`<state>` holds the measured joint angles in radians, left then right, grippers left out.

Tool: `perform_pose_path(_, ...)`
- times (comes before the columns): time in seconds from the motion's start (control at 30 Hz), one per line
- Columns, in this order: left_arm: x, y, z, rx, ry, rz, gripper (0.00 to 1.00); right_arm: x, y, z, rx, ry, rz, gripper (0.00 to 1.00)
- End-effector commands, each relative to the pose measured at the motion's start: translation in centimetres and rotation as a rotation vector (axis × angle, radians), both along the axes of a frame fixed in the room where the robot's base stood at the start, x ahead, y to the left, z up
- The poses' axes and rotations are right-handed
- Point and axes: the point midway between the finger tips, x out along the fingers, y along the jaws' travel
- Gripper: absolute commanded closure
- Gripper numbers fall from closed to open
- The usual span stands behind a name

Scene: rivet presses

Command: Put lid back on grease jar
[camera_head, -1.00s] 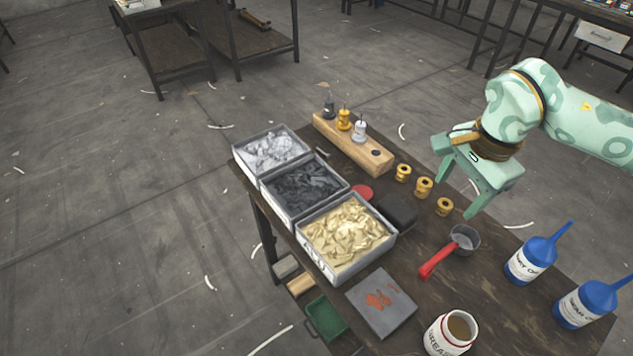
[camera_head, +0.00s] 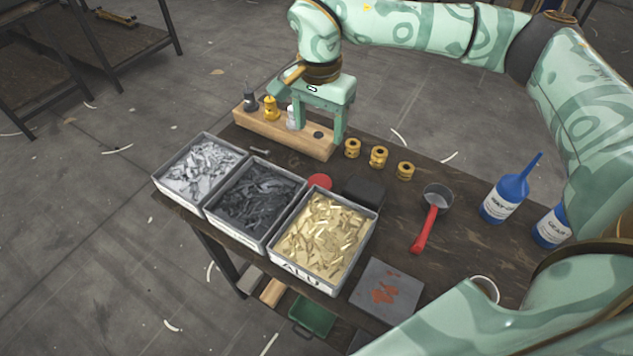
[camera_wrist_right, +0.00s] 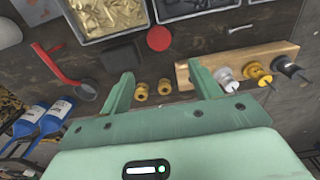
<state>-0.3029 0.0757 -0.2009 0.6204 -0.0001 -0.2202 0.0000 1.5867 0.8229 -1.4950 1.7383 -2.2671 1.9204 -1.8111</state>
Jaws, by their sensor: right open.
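The red lid (camera_head: 320,182) lies flat on the dark workbench beside the bin of gold-coloured pieces. It also shows in the right wrist view (camera_wrist_right: 159,38). The grease jar (camera_head: 485,288) stands open at the bench's near right; my arm hides most of it, leaving part of its rim visible. My right gripper (camera_head: 318,128) is open and empty, fingers down, over or close to the wooden block, farther back than the lid. In the right wrist view the gripper (camera_wrist_right: 160,70) has its fingers spread, with the lid ahead, between their lines. My left gripper is not in view.
The wooden block (camera_head: 262,127) holds several small nozzles. Brass spools (camera_head: 379,157), a black block (camera_head: 364,191), a red-handled pan (camera_head: 432,212) and blue bottles (camera_head: 508,195) share the bench. Three bins (camera_head: 257,200) line its left edge; a stained grey plate (camera_head: 385,291) lies near the front.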

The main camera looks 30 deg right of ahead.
Motion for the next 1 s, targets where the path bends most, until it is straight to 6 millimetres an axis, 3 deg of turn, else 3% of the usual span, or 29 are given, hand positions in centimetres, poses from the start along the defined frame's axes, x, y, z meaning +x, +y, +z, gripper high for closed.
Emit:
perform_pose_path(0.5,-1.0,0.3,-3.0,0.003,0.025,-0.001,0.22,0.0,0.0,-9.9,0.001,0.005,0.0,0.37)
perform_pose_path(0.67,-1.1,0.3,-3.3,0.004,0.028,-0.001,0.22,0.0,0.0,-11.0,0.0,0.001,0.0,0.37)
perform_pose_path(1.0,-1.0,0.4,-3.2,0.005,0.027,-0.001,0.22,0.0,0.0,-11.0,0.0,0.0,0.0,0.37)
